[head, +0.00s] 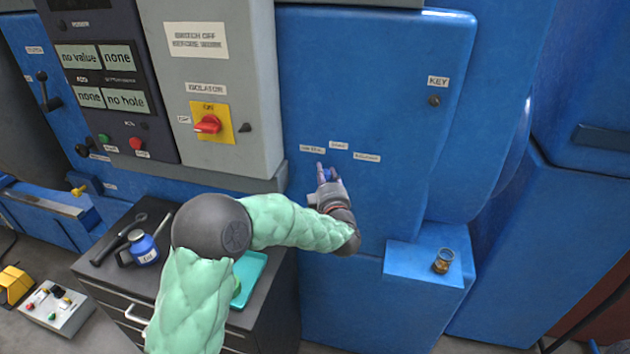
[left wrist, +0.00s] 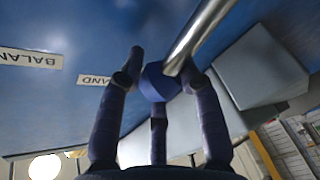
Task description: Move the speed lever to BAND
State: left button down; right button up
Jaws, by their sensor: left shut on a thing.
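The speed lever shows in the left wrist view as a shiny metal rod (left wrist: 196,38) ending in a blue knob (left wrist: 160,82). My left gripper (left wrist: 160,75) is shut on the knob, its dark fingers around it. In the head view my left gripper (head: 327,178) is at the blue panel, just below a row of three small labels, and hides most of the lever. In the left wrist view an upside-down label ending in "AND" (left wrist: 94,80) is left of the knob, and one starting "BALAN" (left wrist: 30,59) is farther left. My right gripper is not in view.
A grey isolator box (head: 225,80) with a red switch (head: 207,124) stands left of the panel. A small jar (head: 443,261) sits on a blue ledge at right.

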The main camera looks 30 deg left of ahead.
pick_arm(q)
jog(key=shift+w+d+m+t+b, duration=0.25)
jog(key=shift+d+m, duration=0.2)
jog(key=shift+d, duration=0.2)
jog(key=shift+w+d+m+t+b, duration=0.1)
jog(key=shift+d+m+t+b, duration=0.15)
jog(key=shift+d+m, duration=0.3)
jog(key=c, duration=0.8)
grip_release()
jog(key=v, duration=1.2)
jog(key=shift+d, duration=0.1)
